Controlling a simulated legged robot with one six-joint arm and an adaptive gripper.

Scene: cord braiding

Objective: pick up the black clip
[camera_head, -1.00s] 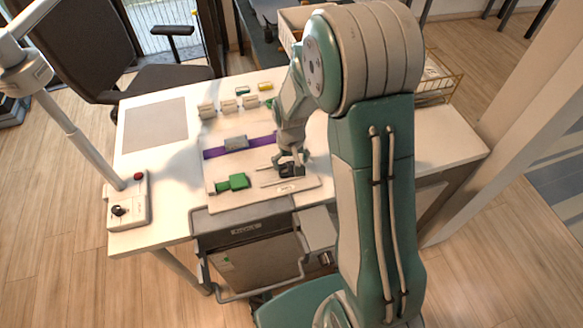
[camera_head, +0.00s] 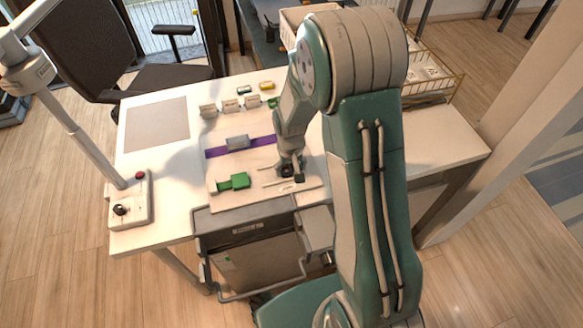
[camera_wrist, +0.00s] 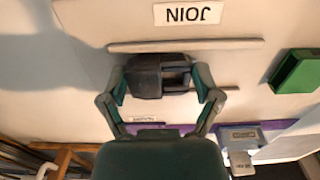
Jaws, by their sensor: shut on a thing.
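The black clip (camera_wrist: 146,76) sits between the two fingers of my gripper (camera_wrist: 163,84) in the wrist view. The left finger is against its left end, and the right finger is at its right side. In the head view my gripper (camera_head: 290,168) is low over the front right of the pale board (camera_head: 240,202), with the dark clip partly hidden by the fingers. I cannot tell whether the clip touches the board.
A green clip (camera_head: 236,181) lies left of my gripper. A purple strip (camera_head: 215,152) with a grey block (camera_head: 238,142) lies behind. Several small pale blocks stand at the back. A control box (camera_head: 130,200) stands at the table's left; a wire basket (camera_head: 432,75) is back right.

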